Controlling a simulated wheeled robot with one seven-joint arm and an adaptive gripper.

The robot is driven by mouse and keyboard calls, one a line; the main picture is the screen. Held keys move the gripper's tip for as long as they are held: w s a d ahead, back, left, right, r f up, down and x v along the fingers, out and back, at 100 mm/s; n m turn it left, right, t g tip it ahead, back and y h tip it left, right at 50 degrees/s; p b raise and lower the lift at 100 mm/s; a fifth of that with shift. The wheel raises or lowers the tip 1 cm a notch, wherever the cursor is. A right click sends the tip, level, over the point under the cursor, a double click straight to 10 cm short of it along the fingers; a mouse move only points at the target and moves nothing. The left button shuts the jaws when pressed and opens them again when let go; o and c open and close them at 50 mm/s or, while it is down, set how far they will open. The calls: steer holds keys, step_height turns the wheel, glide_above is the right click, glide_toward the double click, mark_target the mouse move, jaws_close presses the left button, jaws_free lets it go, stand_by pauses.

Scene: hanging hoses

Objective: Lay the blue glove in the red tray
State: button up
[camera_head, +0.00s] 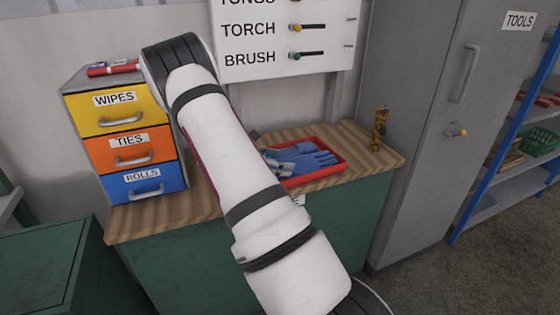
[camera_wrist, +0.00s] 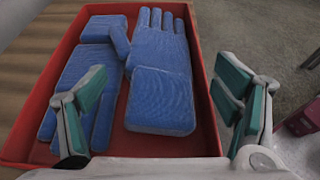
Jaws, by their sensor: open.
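Two blue gloves lie in the red tray (camera_wrist: 204,95) in the wrist view. One blue glove (camera_wrist: 160,85) lies flat with its fingers toward the far wall, and the other (camera_wrist: 84,75) lies tilted beside it on the left. Both are inside the tray walls. In the head view the tray (camera_head: 337,158) sits on the wooden counter with the gloves (camera_head: 305,157) in it, partly hidden by my arm. My gripper (camera_wrist: 160,120) is open and empty over the tray's near side, its fingers spread on either side of the gloves.
A drawer unit (camera_head: 128,135) labelled WIPES, TIES and ROLLS stands on the counter at left. A small brass-coloured object (camera_head: 379,129) stands right of the tray. A grey locker (camera_head: 420,130) is beyond it. The wooden counter (camera_head: 160,218) is bare at its front left.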

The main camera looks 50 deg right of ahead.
steer(key=v, duration=1.2)
steer(key=shift+f, duration=0.15)
steer(key=s+a+r+m+t+y, duration=0.25)
steer(key=s+a+r, duration=0.25)
steer(key=a+r, duration=0.25)
steer(key=s+a+r+m+t+y, duration=0.2)
steer(key=s+a+r+m+y, duration=0.3)
steer(key=a, duration=0.3)
steer(key=s+a+r+m+t+y, duration=0.2)
steer(key=s+a+t, duration=0.1)
steer(key=s+a, duration=0.4)
steer(key=s+a+r+m+t+y, duration=0.2)
steer(key=s+a+m+t, duration=0.1)
steer(key=s+a, duration=0.5)
steer(key=shift+a, duration=0.85)
